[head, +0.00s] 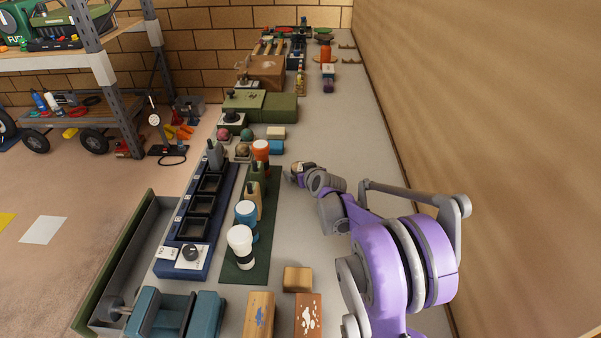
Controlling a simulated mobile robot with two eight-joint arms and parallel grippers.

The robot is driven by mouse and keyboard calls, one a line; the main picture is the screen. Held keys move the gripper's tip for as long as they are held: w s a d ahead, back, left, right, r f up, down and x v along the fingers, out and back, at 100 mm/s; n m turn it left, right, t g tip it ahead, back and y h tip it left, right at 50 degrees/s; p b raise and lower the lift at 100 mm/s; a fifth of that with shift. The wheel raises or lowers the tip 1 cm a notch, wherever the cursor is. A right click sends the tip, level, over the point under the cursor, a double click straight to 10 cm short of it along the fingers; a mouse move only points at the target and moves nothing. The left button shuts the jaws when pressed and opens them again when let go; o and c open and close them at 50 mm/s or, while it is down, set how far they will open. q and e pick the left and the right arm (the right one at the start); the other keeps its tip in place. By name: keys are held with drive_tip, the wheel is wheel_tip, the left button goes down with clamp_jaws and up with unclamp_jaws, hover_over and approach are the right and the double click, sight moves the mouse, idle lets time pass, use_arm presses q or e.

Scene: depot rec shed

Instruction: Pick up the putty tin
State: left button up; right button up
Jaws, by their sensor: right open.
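My right arm reaches in from the lower right over the bench, and its gripper (295,172) is small and far off. It is open. A small brown and pale patch shows at its fingers; I cannot tell whether this is the putty tin or part of the gripper. No thing in view can be surely made out as the putty tin. An orange container with a pale top (261,151) stands left of the gripper, apart from it. My left gripper is not in view.
Wooden blocks (298,279) lie in front. A wall (480,120) bounds the bench's right side.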

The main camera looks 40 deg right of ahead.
drive_tip(key=c, duration=1.4)
drive_tip(key=shift+o, duration=0.2)
drive_tip(key=shift+r, duration=0.1)
